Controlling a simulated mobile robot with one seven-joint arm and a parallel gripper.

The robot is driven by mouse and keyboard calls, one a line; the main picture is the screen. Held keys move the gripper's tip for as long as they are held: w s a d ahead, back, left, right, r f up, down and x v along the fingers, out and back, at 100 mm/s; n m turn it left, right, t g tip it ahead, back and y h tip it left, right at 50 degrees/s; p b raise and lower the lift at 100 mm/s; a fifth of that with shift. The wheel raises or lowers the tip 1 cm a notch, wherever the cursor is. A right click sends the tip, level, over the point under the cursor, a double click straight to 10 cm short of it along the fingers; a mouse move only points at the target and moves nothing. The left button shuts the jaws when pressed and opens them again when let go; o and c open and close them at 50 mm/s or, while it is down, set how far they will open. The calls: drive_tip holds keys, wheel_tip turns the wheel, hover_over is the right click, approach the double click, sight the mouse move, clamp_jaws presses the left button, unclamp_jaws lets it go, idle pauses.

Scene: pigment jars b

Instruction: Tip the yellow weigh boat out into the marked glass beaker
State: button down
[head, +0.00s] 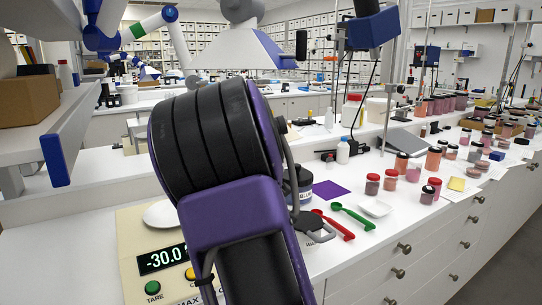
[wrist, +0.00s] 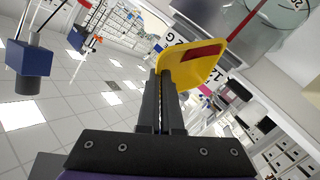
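In the wrist view my gripper (wrist: 161,85) is shut on the yellow weigh boat (wrist: 212,68), gripping it by its near edge. The boat is strongly tilted in that picture, and a dark red patch shows on it. Clear glass with a round outline and printed figures (wrist: 284,12) lies beyond it at the top right; I cannot tell for sure that this is the marked beaker. A thin red strip (wrist: 247,22) runs between them. In the head view my arm hides the gripper, the boat and any beaker behind it.
In the head view a balance (head: 130,228) reads -30.0 at the lower left. Several red-lidded jars (head: 390,180) stand further right.

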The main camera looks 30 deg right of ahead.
drive_tip(key=shift+s+a+f+n+t+h, duration=0.2)
drive_tip(key=shift+s+a+n+t+h, duration=0.2)
drive_tip(key=shift+a+n+t, duration=0.4)
drive_tip(key=shift+s+a+f+n+t+h, duration=0.25)
drive_tip(key=shift+a+n+t+h, duration=0.2)
drive_tip(key=shift+a+n+t, duration=0.4)
drive_tip(key=shift+s+a+f+n+t+h, duration=0.2)
drive_tip(key=shift+s+a+n+t+h, duration=0.3)
drive_tip(key=shift+t, duration=0.45)
drive_tip(key=shift+w+a, duration=0.15)
drive_tip(key=shift+a, duration=0.05)
drive_tip(key=shift+r, duration=0.1)
